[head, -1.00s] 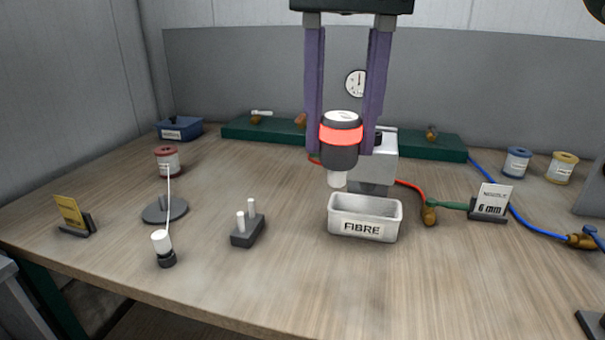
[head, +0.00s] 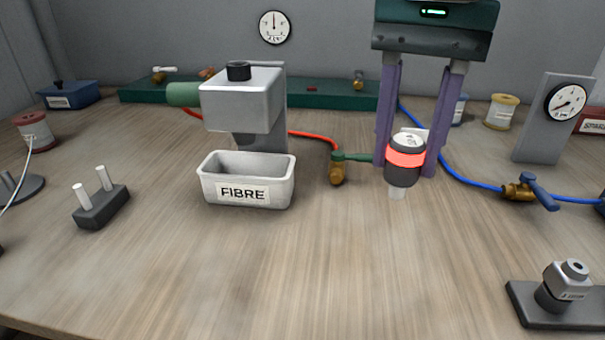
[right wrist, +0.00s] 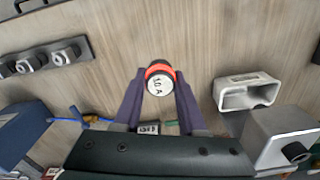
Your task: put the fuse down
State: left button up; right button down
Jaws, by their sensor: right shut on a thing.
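The fuse (head: 404,162) is a dark cylinder with a bright red band, a pale printed cap and a white lower end. My right gripper (head: 408,160) is shut on it and holds it upright above the table, right of the FIBRE tray. In the right wrist view the fuse (right wrist: 159,80) sits between the purple fingers of the gripper (right wrist: 158,88), its round end marked "10 A". My left gripper is in neither view.
The white FIBRE tray (head: 246,198) stands below a grey dispenser (head: 242,100). A dark block with two white pegs (head: 101,205) is at left. A brass valve with a blue handle (head: 527,192) and a dark plate with a grey fitting (head: 562,290) are at right. The front middle table is clear.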

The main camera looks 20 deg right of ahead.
notch_tip(320, 180, down, 14)
jog(key=shift+r, duration=0.2)
jog(key=shift+f, duration=0.1)
jog(key=shift+f+b, duration=0.15)
jog(key=shift+b, duration=0.2)
jog(key=shift+c, duration=2.4)
grip_release()
